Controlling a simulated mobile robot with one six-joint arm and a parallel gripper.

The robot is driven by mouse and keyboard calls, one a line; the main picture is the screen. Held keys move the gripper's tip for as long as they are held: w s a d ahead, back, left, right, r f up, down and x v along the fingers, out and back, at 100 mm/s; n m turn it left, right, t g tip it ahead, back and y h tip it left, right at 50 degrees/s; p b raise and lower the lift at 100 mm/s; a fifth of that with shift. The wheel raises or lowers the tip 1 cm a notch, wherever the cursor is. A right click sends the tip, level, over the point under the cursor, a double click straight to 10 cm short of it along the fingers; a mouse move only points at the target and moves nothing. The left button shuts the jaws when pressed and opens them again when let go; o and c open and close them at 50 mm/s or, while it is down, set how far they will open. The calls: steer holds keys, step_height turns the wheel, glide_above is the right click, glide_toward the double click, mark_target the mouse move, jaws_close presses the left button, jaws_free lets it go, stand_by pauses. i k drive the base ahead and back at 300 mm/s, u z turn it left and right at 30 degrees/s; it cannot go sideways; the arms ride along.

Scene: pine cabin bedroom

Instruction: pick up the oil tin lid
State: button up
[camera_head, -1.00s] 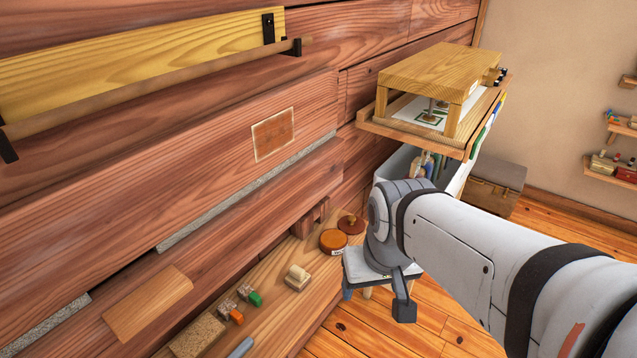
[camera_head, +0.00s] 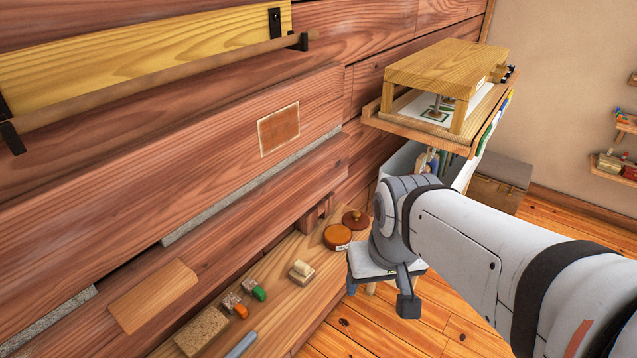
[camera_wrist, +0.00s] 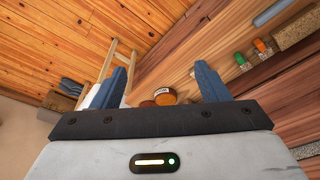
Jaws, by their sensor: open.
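The oil tin lid looks like the dark reddish-brown disc with a small knob (camera_head: 355,219), lying on the low wooden shelf. The round orange tin with a white label (camera_head: 337,237) stands just in front of it. In the wrist view the tin (camera_wrist: 165,96) shows beyond the fingers, with the lid (camera_wrist: 147,104) partly visible beside it. My gripper (camera_wrist: 162,80) is open and empty, its two blue fingers wide apart, with the tin and lid seen between them at a distance.
The shelf (camera_head: 300,298) also holds a small block (camera_head: 301,271), orange and green pieces and a cork-like block (camera_head: 201,332). A pale-topped stool (camera_head: 366,266) stands beside the shelf's right end. A plank wall rises behind. A wooden stand (camera_head: 440,65) sits above right.

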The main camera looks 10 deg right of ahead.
mark_target(357, 221)
steer(key=u, duration=2.1)
steer(key=k, duration=1.4)
steer(key=z, duration=1.65)
steer(key=i, duration=1.65)
steer(key=z, duration=0.1)
